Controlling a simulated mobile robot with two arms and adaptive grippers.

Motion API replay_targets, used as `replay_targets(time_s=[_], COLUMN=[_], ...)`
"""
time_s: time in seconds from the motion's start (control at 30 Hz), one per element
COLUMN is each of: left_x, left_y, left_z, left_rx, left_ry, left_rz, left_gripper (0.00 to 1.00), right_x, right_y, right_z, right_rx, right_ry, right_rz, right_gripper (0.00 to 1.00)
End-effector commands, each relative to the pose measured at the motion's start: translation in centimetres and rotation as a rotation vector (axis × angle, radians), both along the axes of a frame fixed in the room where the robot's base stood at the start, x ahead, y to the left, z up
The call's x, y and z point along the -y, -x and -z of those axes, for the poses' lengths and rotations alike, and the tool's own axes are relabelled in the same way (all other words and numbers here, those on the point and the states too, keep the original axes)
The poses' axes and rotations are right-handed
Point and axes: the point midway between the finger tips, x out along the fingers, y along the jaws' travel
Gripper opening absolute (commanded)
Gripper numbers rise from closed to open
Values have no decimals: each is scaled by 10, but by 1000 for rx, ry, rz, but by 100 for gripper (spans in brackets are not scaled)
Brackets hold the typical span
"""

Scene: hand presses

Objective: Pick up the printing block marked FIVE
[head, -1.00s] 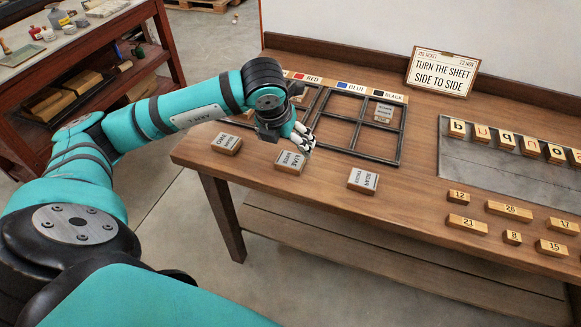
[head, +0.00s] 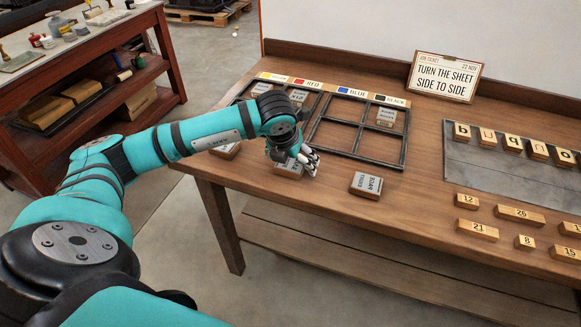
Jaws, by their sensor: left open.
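Three printing blocks with light, lettered tops lie along the front of the wooden table. The middle block (head: 286,171) appeared to read FIVE in the earlier head view; its lettering is now mostly covered by my left gripper (head: 311,163). The left gripper is open, with its pale fingers over the right side of this block. I cannot tell whether they touch it. The left block (head: 226,151) is partly behind my arm, and the right block (head: 366,184) lies clear of it. My right gripper is not in view.
A dark divided frame (head: 356,155) lies behind the blocks, with a block (head: 387,117) in its back right compartment. Colour labels run behind it. To the right are a grey plate (head: 490,179) with letter tiles and several number tiles (head: 519,214). A ticket (head: 445,76) stands behind.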

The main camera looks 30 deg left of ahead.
Motion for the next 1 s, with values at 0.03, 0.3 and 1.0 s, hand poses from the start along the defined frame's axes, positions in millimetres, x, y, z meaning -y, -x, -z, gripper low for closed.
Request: replay_targets(time_s=[0.03, 0.3, 1.0], left_x=[0, 0, 0], left_y=[0, 0, 0], left_z=[-1, -1, -18], left_rx=[0, 0, 3], left_ry=[0, 0, 0], left_rz=[0, 0, -1], left_gripper=[94, 60, 30], right_x=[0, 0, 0], right_y=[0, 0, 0], right_z=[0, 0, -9], right_rx=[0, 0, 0], right_ry=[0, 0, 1], right_rz=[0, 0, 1], right_gripper=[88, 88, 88])
